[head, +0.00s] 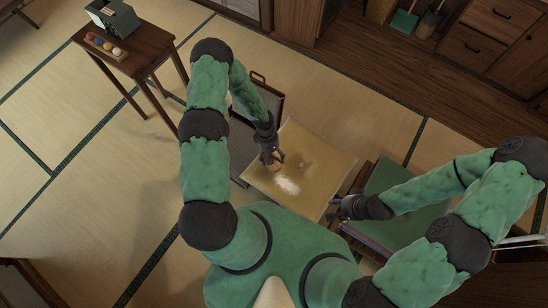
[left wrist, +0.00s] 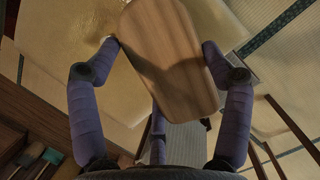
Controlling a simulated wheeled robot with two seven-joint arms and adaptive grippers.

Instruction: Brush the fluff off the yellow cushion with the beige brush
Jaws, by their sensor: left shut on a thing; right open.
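The yellow cushion (head: 328,160) lies below the middle of the head view. A pale patch of fluff (head: 287,185) lies on its lower left part, with a small tuft (head: 302,164) further right. My left gripper (head: 271,155) is over the cushion's left part, shut on the beige brush (head: 276,164). In the left wrist view the brush's wooden back (left wrist: 165,60) shows between the two fingers, with the cushion (left wrist: 60,60) behind it. The bristles are hidden, so I cannot tell whether they touch. My right gripper (head: 334,209) is open and empty by the cushion's lower right corner.
A green flat-topped piece (head: 400,182) stands right of the cushion, beside my right gripper. A dark-framed case (head: 262,92) is behind my left forearm. A wooden side table (head: 135,45) stands at upper left, and drawers (head: 490,45) at upper right. Tatami at left is clear.

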